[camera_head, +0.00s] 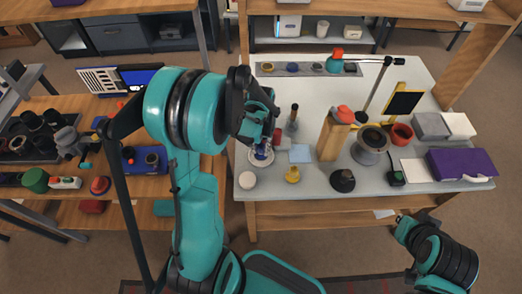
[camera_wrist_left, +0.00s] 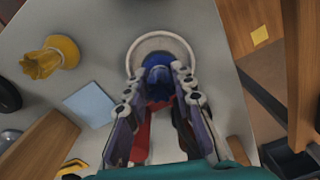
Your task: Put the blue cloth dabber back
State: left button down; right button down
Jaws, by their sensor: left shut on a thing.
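The blue cloth dabber (camera_wrist_left: 157,74) is between the fingertips of my left gripper (camera_wrist_left: 160,92) in the left wrist view. In the head view, the dabber (camera_head: 262,152) shows below my left gripper (camera_head: 263,138). The gripper is shut on it. A round white dish (camera_wrist_left: 162,44) lies just beyond and under the dabber; the dish also shows in the head view (camera_head: 253,160). I cannot tell whether the dabber touches the dish. Part of my right arm shows at the lower right of the head view, but its fingers do not show.
A round white piece (camera_head: 247,180) sits near the front edge. A wooden block (camera_head: 333,138) stands further right. The bench's left edge is close to the dish.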

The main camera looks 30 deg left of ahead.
pick_arm(q)
jog(key=shift+f, duration=0.4)
jog(key=shift+r, duration=0.1)
jog(key=c, duration=1.7)
grip_release()
jog(key=shift+f, duration=0.2)
jog(key=o, duration=0.4)
jog(key=shift+r, duration=0.2)
